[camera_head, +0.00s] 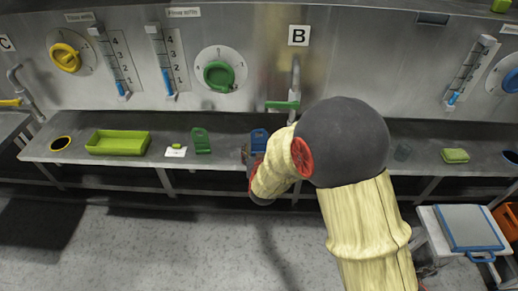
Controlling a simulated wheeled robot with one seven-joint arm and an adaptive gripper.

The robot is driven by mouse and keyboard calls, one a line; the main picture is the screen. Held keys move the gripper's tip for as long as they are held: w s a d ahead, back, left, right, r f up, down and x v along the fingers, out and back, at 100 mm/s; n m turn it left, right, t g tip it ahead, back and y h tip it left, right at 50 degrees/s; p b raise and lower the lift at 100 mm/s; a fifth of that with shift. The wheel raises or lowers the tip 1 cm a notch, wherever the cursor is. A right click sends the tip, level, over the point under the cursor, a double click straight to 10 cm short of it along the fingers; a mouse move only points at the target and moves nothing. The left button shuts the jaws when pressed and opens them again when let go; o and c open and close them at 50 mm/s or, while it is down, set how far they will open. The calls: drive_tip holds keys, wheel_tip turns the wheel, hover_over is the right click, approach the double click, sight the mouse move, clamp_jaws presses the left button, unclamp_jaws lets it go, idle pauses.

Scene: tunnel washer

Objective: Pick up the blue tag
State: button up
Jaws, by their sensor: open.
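The blue tag (260,137) stands on the metal shelf, with its lower part hidden behind my gripper and arm. My gripper (248,153) is at the front of the blue tag, very close to it. It is open, though its fingers are small and partly hidden by my arm. I cannot tell whether the fingers touch the tag or sit around it. A similar green tag (201,140) stands to the left, apart from the gripper.
The long shelf (225,157) also bears a green tray (118,142), a white card (176,152) with a small green block, and a green sponge-like block (455,155) at right. A green-handled tap (283,104) projects above the shelf near my arm. A blue-edged scale (467,228) stands at lower right.

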drive_tip(key=c, duration=0.3)
drive_tip(key=c, duration=0.8)
